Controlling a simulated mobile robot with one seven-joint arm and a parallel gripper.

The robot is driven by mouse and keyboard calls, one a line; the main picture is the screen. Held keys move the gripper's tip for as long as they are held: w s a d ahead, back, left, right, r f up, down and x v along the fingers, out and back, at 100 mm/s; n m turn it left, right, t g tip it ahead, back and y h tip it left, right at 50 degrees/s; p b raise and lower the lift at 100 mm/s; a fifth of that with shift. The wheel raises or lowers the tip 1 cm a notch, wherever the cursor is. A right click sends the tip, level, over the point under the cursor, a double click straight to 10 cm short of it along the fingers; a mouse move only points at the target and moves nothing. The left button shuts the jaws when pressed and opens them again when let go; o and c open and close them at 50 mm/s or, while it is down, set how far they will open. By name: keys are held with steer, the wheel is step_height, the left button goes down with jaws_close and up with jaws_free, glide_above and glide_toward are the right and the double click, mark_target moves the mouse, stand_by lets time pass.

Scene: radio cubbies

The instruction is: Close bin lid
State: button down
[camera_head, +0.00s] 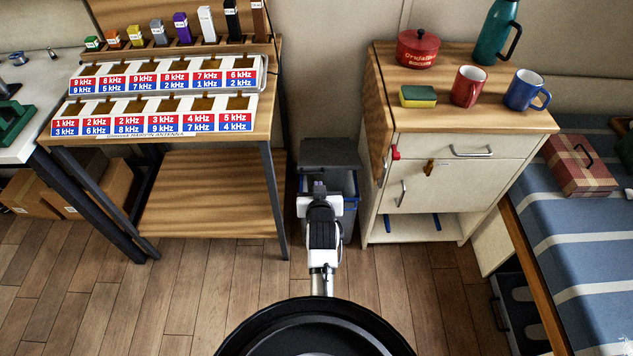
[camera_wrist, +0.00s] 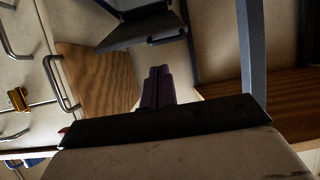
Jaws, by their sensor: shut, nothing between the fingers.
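The bin (camera_head: 350,188) stands on the floor between the desk and the cabinet, with a blue edge along its top. Its dark grey lid (camera_head: 330,152) appears raised at the back of the bin, near the wall. My gripper (camera_head: 319,187) is over the bin, in front of the lid, and my wrist hides much of the bin. In the wrist view my gripper's fingers (camera_wrist: 160,72) are together and empty, pointing toward a grey panel with a blue edge (camera_wrist: 150,32), part of the bin. I cannot tell whether the fingertips touch it.
The desk's metal leg (camera_head: 275,200) stands close on the left. The cabinet (camera_head: 432,180) is close on the right, with a red knob (camera_head: 396,153) on its side edge and mugs on top. The blue bed (camera_head: 570,225) is farther right. Wooden floor (camera_head: 200,290) is clear in front.

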steer(key=w+a+f+t, duration=0.2)
steer(key=w+f+t, duration=0.2)
steer(key=w, duration=0.4)
steer(key=shift+t+b, duration=0.35)
steer(key=shift+t, duration=0.45)
steer(key=shift+a, duration=0.1)
stand_by(0.4)
